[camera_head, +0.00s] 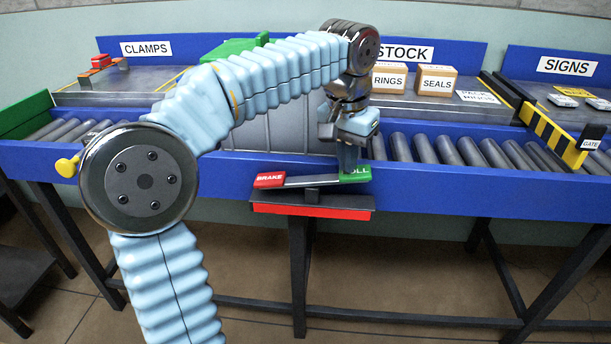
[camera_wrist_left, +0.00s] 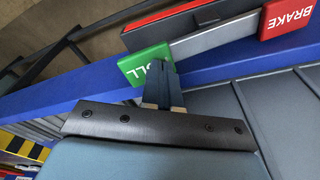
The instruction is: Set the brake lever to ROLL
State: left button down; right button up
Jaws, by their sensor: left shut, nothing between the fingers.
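The brake control is on the front face of the blue conveyor rail. It has a red BRAKE plate (camera_head: 270,180) at its left end and a green ROLL plate (camera_head: 356,175) at its right end. A grey bar (camera_head: 312,181) runs between them, with a dark block and a red strip (camera_head: 313,211) below. My left gripper (camera_head: 350,168) points down, shut and empty, at the ROLL end. In the left wrist view its fingertips (camera_wrist_left: 168,72) overlap the edge of the green plate (camera_wrist_left: 145,65) and hide part of its lettering. I cannot tell whether they touch it. My right gripper is out of view.
Rollers (camera_head: 440,150) run along the conveyor behind the rail. Boxes marked RINGS (camera_head: 388,79) and SEALS (camera_head: 436,81) stand on the deck behind. A black-and-yellow gate (camera_head: 556,138) is at the right. The space in front of the rail's right half is clear.

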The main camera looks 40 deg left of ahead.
pick_arm(q)
jog(key=shift+f+b, duration=0.55)
jog(key=shift+f, duration=0.25)
dwell(0.4)
notch_tip(320, 180, up, 3)
jog(key=p, duration=0.3)
jog(key=shift+r, duration=0.1)
notch_tip(320, 180, up, 4)
jog(key=p, duration=0.4)
